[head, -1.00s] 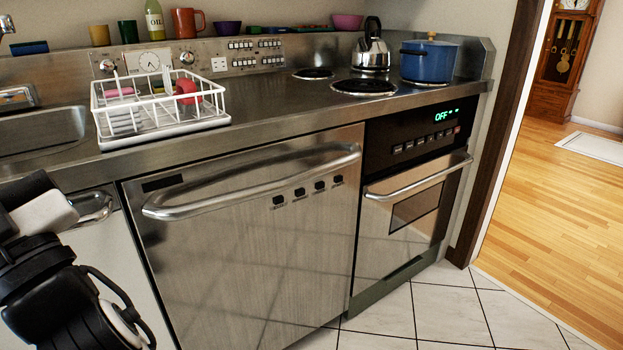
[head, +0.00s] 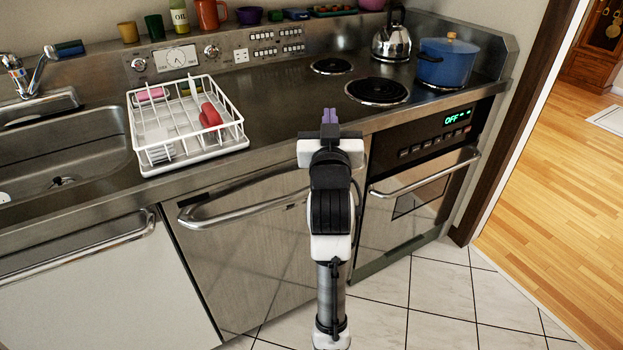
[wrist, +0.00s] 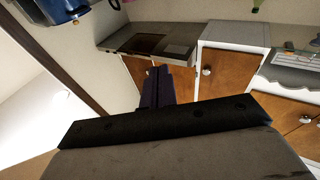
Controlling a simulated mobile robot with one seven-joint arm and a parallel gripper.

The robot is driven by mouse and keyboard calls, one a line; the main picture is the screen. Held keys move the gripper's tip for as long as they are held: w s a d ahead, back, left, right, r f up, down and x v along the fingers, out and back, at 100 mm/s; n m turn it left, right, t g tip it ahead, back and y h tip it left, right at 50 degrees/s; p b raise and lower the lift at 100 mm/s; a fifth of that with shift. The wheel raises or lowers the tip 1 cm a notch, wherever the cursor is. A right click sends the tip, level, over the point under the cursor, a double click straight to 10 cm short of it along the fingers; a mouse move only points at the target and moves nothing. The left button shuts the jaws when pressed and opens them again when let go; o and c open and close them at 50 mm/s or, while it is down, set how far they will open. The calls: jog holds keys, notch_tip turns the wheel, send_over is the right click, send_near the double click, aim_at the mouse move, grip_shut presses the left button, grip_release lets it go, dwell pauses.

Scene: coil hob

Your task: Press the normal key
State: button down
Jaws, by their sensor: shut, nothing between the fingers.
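My gripper (head: 330,116) stands in front of the counter's front edge in the head view, its purple fingers shut with nothing between them. The fingers also show in the wrist view (wrist: 158,86). The steel dishwasher front (head: 245,250) with its bar handle (head: 240,212) lies below the counter. A row of dark keys sat at its upper right in the earlier head frame. My arm now covers that area, so the keys are hidden. No label reading "normal" can be made out.
The oven panel (head: 437,133) reads OFF, with a row of small keys, right of my arm. A white dish rack (head: 190,150), a blue pot (head: 447,62), a kettle (head: 391,42) and coil burners (head: 377,90) are on the counter. Counter between rack and burners is clear.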

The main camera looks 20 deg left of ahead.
jog(key=w+d+f+m+g+h+p, duration=0.2)
jog(key=w+d+f+h+p, duration=0.45)
jog(key=f, duration=0.45)
jog(key=s+a+f+n+g, duration=0.1)
jog(key=s+a+f+n, duration=0.1)
jog(key=f, duration=0.8)
jog(key=s+a+f+n+g+y+p, duration=0.1)
jog(key=s+a+f+n, duration=0.1)
jog(key=f, duration=0.8)
jog(key=shift+s+a+f+n, duration=0.35)
jog(key=shift+s+a, duration=0.1)
jog(key=shift+a, duration=0.25)
jog(key=shift+a+y, duration=0.1)
jog(key=shift+y, duration=0.15)
jog(key=w+a+b, duration=0.3)
jog(key=w+a, duration=0.2)
jog(key=a, duration=0.1)
jog(key=shift+w+a, duration=0.2)
jog(key=shift+a, duration=0.2)
